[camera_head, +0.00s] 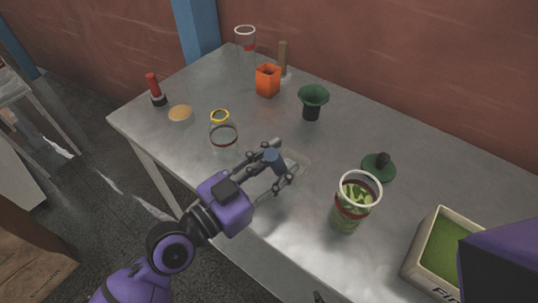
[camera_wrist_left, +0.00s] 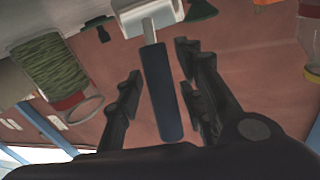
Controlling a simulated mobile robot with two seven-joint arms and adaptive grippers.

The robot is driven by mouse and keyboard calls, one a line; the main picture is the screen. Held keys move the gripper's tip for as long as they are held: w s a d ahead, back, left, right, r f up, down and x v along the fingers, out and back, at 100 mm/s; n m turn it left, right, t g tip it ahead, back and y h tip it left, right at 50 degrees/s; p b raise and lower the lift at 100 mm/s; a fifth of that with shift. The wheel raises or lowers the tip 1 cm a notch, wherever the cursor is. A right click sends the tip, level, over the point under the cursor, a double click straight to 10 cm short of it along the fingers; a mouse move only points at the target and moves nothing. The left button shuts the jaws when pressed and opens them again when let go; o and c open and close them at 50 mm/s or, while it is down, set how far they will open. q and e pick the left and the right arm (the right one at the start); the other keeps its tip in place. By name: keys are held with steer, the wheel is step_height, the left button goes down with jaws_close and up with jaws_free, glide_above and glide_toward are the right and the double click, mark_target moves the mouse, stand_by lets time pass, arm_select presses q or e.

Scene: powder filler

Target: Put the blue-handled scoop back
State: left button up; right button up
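The scoop's blue handle (camera_head: 274,161) stands up between the fingers of my left gripper (camera_head: 278,164), over the metal table. In the left wrist view the blue handle (camera_wrist_left: 160,95) lies between the two fingers (camera_wrist_left: 158,92) and joins a pale metal scoop head (camera_wrist_left: 150,17). The fingers are spread, with a clear gap between the handle and the left finger; the handle is closer to the right finger. In the head view the scoop head is mostly hidden or blends with the table. A dark tip (camera_head: 318,297) at the bottom edge may be my right gripper; its state is unclear.
A jar of green pieces (camera_head: 355,203) stands right of the scoop, with a green lid (camera_head: 378,168) behind. A cream box with green contents (camera_head: 440,250) is at right. A green funnel (camera_head: 312,100), orange cup (camera_head: 267,80) and clear jar (camera_head: 223,137) stand farther back.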

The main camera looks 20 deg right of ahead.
arm_select(q)
steer(key=shift+a+r, duration=0.1)
steer(key=shift+r, duration=0.2)
steer(key=v, duration=0.2)
steer(key=b+v, duration=0.1)
steer(key=v, duration=0.1)
steer(key=f+b+v, duration=0.1)
steer(key=v, duration=0.1)
steer(key=shift+s+a, duration=0.2)
steer(key=shift+a, duration=0.15)
steer(key=b+v, duration=0.1)
steer(key=v, duration=0.2)
steer(key=shift+s+a+r+b, duration=0.15)
steer(key=shift+a+b, duration=0.15)
steer(key=shift+b, duration=0.1)
steer(key=shift+s+a+r, duration=0.25)
steer(key=shift+s+a, duration=0.1)
steer(key=shift+a, duration=0.25)
arm_select(e)
steer(key=f, duration=0.2)
steer(key=s+f, duration=0.1)
steer(key=f, duration=0.1)
steer(key=shift+f, duration=0.1)
steer(key=shift+s+f, duration=0.1)
